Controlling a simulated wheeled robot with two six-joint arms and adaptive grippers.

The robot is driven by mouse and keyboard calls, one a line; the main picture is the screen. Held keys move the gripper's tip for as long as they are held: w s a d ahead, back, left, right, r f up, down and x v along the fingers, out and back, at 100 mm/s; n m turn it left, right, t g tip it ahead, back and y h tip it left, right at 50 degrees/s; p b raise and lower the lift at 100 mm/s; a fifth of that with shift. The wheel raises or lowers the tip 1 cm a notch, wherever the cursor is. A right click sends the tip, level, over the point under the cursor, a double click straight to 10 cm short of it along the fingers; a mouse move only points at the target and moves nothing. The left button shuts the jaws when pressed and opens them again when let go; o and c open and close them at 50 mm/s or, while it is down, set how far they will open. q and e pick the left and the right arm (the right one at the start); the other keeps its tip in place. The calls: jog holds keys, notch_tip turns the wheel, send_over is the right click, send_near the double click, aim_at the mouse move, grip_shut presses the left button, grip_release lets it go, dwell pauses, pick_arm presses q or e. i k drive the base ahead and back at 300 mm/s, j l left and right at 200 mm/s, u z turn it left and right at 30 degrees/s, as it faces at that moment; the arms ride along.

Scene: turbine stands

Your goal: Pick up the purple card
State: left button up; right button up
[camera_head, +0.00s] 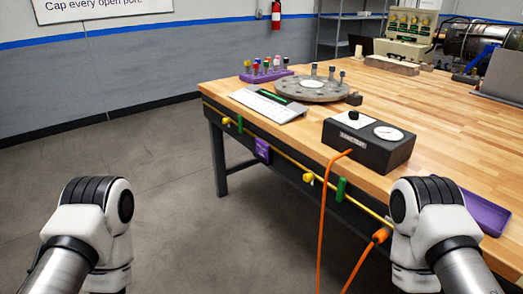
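A small purple card (262,151) hangs upright at the front edge of the workbench, against the dark apron just below the yellow line. It shows pale marks too small to read. Links of my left arm show at the lower left and links of my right arm at the lower right. Neither gripper shows in this view, and both arms are apart from the card.
An orange cable (323,215) hangs in front. Floor at left is clear.

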aim_at(263, 148)
jog(key=i+j+z, duration=0.25)
jog(key=z, duration=0.2)
jog(key=i+j+z, duration=0.15)
jog(key=j+z, duration=0.3)
